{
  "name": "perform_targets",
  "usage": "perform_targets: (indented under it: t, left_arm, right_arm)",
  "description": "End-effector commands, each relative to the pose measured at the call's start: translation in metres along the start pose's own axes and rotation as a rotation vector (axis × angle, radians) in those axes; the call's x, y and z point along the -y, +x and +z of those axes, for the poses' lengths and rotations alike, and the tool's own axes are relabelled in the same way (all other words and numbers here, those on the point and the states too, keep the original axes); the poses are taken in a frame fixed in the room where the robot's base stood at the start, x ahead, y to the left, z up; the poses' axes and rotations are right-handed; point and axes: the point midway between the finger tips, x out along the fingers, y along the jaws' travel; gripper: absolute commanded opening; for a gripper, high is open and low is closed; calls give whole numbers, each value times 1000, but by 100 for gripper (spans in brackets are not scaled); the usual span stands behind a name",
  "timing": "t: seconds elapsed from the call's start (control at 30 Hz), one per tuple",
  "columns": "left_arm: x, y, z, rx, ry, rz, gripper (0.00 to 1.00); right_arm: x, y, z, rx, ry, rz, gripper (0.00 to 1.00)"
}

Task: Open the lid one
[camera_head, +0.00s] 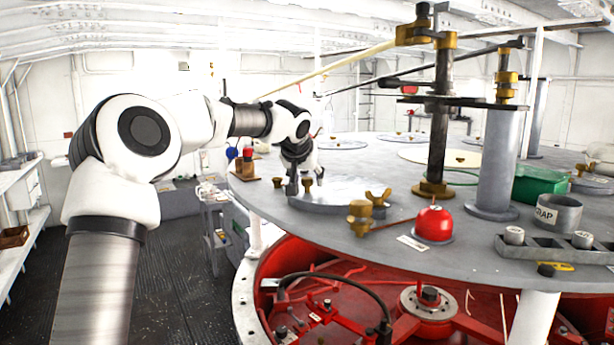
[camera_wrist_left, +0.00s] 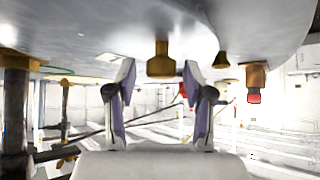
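A round grey lid (camera_head: 335,203) lies on the near left of the big round deck in the head view. A small brass knob (camera_head: 307,184) stands at its left edge, and a brass wing piece (camera_head: 378,197) stands at its right. My left gripper (camera_head: 298,188) is low over the lid's left side, pointing down beside the small knob. In the left wrist view, which looks inverted, my left gripper (camera_wrist_left: 158,85) is open with its two fingers apart. A brass fitting (camera_wrist_left: 160,58) shows in line with the gap between them; contact cannot be told. My right gripper is not in view.
A brass fitting (camera_head: 360,216) and a red dome (camera_head: 434,222) stand right of the lid. A grey post (camera_head: 497,165), dark column (camera_head: 440,130), green box (camera_head: 538,183) and scrap cup (camera_head: 557,214) stand farther right. Red machinery (camera_head: 340,322) lies below the deck (camera_head: 290,213).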

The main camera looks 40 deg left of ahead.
Motion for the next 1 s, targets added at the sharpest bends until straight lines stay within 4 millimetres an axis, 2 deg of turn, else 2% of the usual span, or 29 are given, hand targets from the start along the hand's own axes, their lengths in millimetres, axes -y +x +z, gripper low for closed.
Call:
perform_targets:
  t: [0.03,0.1,0.13,0.37,0.57,0.8,1.0]
  left_arm:
    - [0,0,0,0,0,0,30]
    - [0,0,0,0,0,0,5]
    - [0,0,0,0,0,0,0]
    - [-1,0,0,0,-2,-4,0]
    - [-10,4,-1,0,-34,-39,0]
    - [-35,9,-10,-1,-129,-137,0]
    - [-57,16,-22,1,-231,-239,0]
  right_arm:
    - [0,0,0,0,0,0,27]
    - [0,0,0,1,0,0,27]
    - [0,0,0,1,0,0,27]
    - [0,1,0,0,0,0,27]
    - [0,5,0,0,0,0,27]
    - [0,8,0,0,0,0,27]
    - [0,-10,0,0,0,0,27]
